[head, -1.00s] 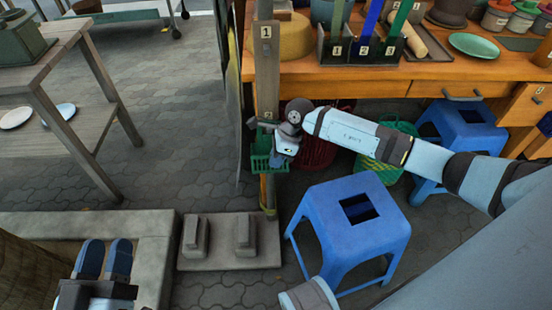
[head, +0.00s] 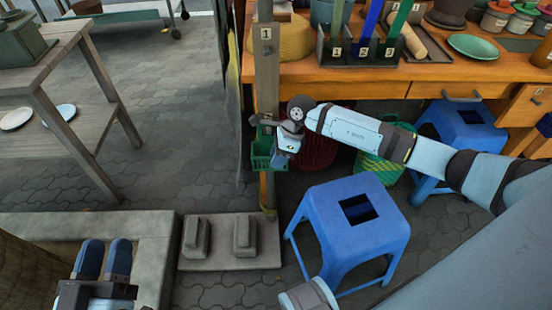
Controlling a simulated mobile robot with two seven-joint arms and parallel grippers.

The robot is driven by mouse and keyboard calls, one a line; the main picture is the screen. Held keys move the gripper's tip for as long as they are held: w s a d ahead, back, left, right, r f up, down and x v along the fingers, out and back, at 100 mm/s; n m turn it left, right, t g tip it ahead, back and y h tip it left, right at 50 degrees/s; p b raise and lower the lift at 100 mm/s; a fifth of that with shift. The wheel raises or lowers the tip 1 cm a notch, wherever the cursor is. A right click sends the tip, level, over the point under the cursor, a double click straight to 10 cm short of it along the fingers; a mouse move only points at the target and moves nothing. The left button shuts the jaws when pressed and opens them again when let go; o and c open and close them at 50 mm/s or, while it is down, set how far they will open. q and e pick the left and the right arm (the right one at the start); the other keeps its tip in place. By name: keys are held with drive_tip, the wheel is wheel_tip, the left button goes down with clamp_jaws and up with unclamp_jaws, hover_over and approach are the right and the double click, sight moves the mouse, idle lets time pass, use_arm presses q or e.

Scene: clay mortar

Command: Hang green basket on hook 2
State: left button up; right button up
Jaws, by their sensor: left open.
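The small green basket (head: 262,155) is upright against the wooden post (head: 266,80), well above the floor. A small tag (head: 266,117) sits on the post just above it; its number is too small to read surely. My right gripper (head: 284,149) is at the basket's right side, close to the post. Its fingers are mostly hidden, so I cannot tell whether they grip the basket or whether the basket bears on a hook. The tag marked 1 (head: 266,33) is higher on the post. My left gripper (head: 103,262) is open and empty at the bottom left.
A blue stool (head: 345,228) stands right of the post, below my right arm. A red basket (head: 316,152) and a green-yellow basket (head: 381,169) are under the orange workbench (head: 430,78).

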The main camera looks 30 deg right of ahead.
drive_tip(key=p+v, duration=0.1)
drive_tip(key=v, duration=0.3)
drive_tip(key=shift+r, duration=0.2)
use_arm(q)
drive_tip(key=shift+w+a+f+g+y+p, duration=0.1)
drive_tip(key=shift+a+f+g+y+p, duration=0.2)
drive_tip(key=shift+f, duration=0.25)
drive_tip(key=shift+s+a+f+g+y+p, duration=0.15)
drive_tip(key=shift+f+y+p, duration=0.15)
drive_tip(key=shift+f, duration=0.2)
drive_tip(key=shift+w+a+f+g+y+p, duration=0.15)
drive_tip(key=shift+a+f+g+y+p, duration=0.15)
drive_tip(key=shift+f, duration=0.25)
use_arm(e)
drive_tip(key=v, duration=0.8)
